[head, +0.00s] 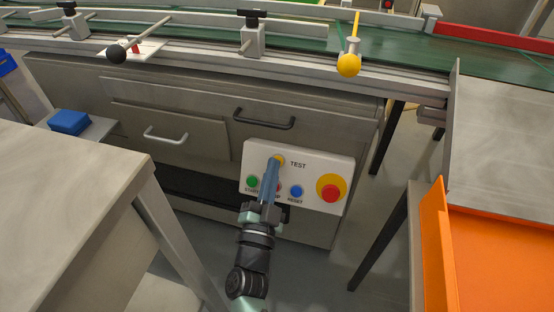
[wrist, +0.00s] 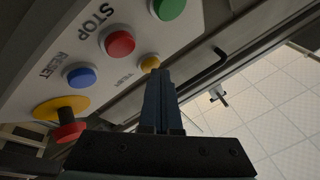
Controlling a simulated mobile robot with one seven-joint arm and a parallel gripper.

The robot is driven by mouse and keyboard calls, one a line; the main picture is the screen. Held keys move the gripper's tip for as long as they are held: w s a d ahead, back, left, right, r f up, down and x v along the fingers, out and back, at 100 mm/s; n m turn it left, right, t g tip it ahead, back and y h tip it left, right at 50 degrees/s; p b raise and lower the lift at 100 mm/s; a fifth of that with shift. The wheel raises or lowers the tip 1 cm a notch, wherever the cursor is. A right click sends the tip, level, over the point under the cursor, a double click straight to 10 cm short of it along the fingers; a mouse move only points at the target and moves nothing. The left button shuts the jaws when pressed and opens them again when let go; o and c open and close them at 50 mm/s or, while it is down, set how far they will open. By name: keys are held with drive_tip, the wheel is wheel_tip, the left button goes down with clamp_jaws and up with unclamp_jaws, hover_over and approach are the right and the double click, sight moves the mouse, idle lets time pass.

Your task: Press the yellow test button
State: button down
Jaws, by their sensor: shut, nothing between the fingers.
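The yellow test button (head: 279,160) sits at the top of a white control panel (head: 314,168), beside the word TEST. It also shows in the wrist view (wrist: 150,64), just beyond my fingertips. My gripper (head: 274,163) is shut and empty, its fingers pointing at the yellow button. The fingertips overlap the button's lower edge in the head view. I cannot tell whether they touch it.
The panel also has a green button (head: 252,182), a red stop button (wrist: 120,43), a blue reset button (head: 296,191) and a red emergency knob (head: 331,193) on yellow. A drawer handle (head: 264,119) is above. A grey table (head: 70,190) is left, an orange tray (head: 437,240) right.

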drive_tip(key=shift+s+a+r+p, duration=0.2)
drive_tip(key=shift+s+r+p, duration=0.1)
drive_tip(key=shift+s+p, duration=0.25)
drive_tip(key=s+p, duration=0.1)
drive_tip(key=s+a+r+p, duration=0.1)
drive_tip(key=p, duration=0.1)
drive_tip(key=s+r+p, duration=0.1)
drive_tip(key=s+p, duration=0.1)
drive_tip(key=shift+a+r, duration=0.2)
drive_tip(key=shift+r, duration=0.05)
idle(0.7)
